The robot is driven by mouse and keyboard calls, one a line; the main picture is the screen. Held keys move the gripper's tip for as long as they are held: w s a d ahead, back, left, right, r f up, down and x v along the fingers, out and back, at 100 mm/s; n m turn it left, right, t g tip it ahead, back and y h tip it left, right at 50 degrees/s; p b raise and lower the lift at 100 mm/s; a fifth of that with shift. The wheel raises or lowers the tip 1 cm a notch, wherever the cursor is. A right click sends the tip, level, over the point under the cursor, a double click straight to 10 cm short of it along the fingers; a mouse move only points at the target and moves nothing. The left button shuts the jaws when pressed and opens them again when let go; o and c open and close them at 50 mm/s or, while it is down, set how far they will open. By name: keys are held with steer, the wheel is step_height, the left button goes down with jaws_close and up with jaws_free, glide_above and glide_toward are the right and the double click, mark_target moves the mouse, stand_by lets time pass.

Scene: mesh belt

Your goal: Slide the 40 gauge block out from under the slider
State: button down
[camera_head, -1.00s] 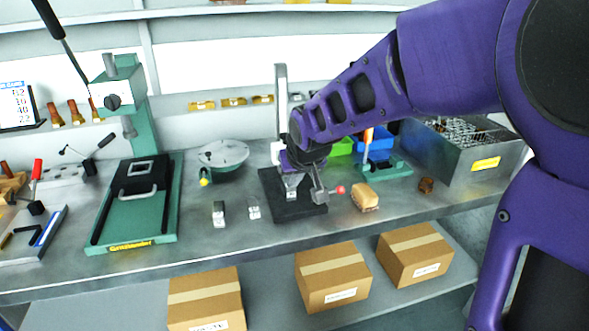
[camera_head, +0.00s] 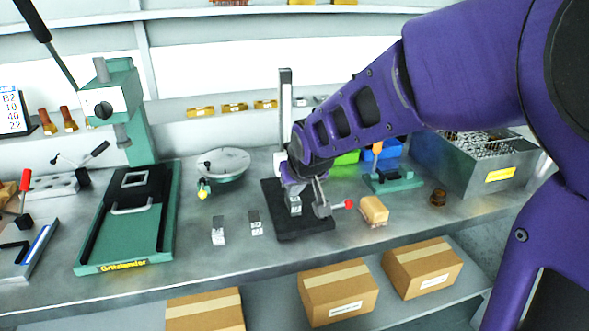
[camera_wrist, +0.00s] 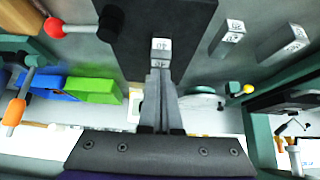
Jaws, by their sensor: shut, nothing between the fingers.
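The 40 gauge block (camera_head: 294,206) is a small silver block on the black base (camera_head: 308,229) of the height gauge. Its "40" face (camera_wrist: 161,45) points at the wrist camera, upside down. My gripper (camera_wrist: 160,70) is shut, its fingertips at the block's lower edge in the wrist view. I cannot tell whether they touch it. In the head view my gripper (camera_head: 292,188) is just above and behind the block, partly hidden by my wrist. The slider (camera_head: 322,207) is partly hidden; its grey part with a red-knobbed rod shows right of the block.
Two other gauge blocks (camera_head: 218,233) (camera_head: 255,222) stand on the bench left of the base. A tan-topped brush or block (camera_head: 374,209) lies to the right. A green press (camera_head: 125,220) is at left, a round dish (camera_head: 222,162) behind. Bare bench lies in front of the base.

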mark_target(296, 202)
steer(key=s, duration=0.2)
steer(key=s+d, duration=0.1)
steer(key=shift+f+p, duration=0.25)
steer(key=shift+p, duration=0.15)
steer(key=shift+s+f, duration=0.2)
steer(key=shift+s, duration=0.05)
steer(key=shift+w+r+p, duration=0.1)
steer(key=shift+r+p, duration=0.6)
steer(key=shift+r, duration=0.15)
steer(key=shift+f, duration=0.1)
